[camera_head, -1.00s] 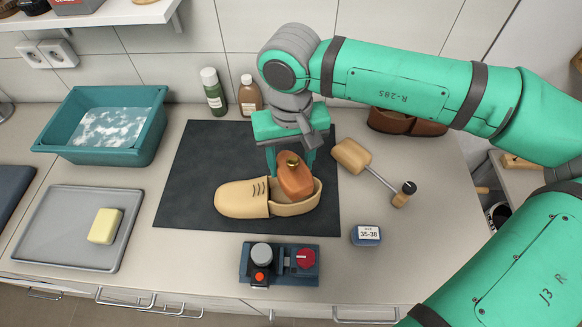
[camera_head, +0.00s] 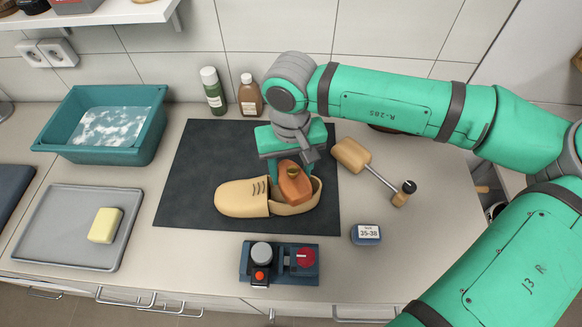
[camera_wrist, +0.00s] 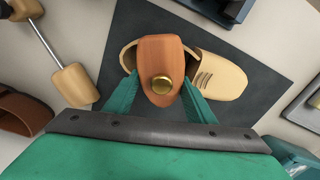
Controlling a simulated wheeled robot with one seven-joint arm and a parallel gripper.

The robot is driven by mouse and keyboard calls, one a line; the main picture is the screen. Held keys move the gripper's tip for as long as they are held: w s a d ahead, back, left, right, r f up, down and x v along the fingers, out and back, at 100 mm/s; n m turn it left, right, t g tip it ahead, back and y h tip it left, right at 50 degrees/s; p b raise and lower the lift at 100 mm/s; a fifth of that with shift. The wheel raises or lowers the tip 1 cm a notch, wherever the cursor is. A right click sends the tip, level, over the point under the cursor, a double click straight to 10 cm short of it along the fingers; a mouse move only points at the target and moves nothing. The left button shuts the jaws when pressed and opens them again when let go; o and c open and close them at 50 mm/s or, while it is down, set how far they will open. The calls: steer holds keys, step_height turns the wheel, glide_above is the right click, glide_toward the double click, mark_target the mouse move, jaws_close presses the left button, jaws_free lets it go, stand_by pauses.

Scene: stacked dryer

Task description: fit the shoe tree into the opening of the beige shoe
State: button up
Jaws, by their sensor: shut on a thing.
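The beige shoe (camera_head: 244,199) lies on the dark mat (camera_head: 196,165), its toe to the left and its opening to the right. My gripper (camera_head: 284,172) is shut on an orange-brown block with a brass knob, the shoe tree (camera_head: 295,187), above the shoe's opening. In the wrist view the shoe tree (camera_wrist: 161,58) sits between my green fingers (camera_wrist: 160,98) and covers part of the opening of the shoe (camera_wrist: 222,77). Its lower end is hidden, so I cannot tell how far it is inside.
A wooden shoe tree with a metal rod (camera_head: 353,154) lies right of the mat. A small box marked 35-38 (camera_head: 366,234) and a device with a red knob (camera_head: 280,263) stand in front. A water basin (camera_head: 148,150), a tray with soap (camera_head: 60,230) and two bottles (camera_head: 250,96) stand around.

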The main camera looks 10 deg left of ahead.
steer(key=shift+f, duration=0.1)
steer(key=o, duration=1.4)
steer(key=shift+c, duration=0.2)
step_height(320, 180, up, 13)
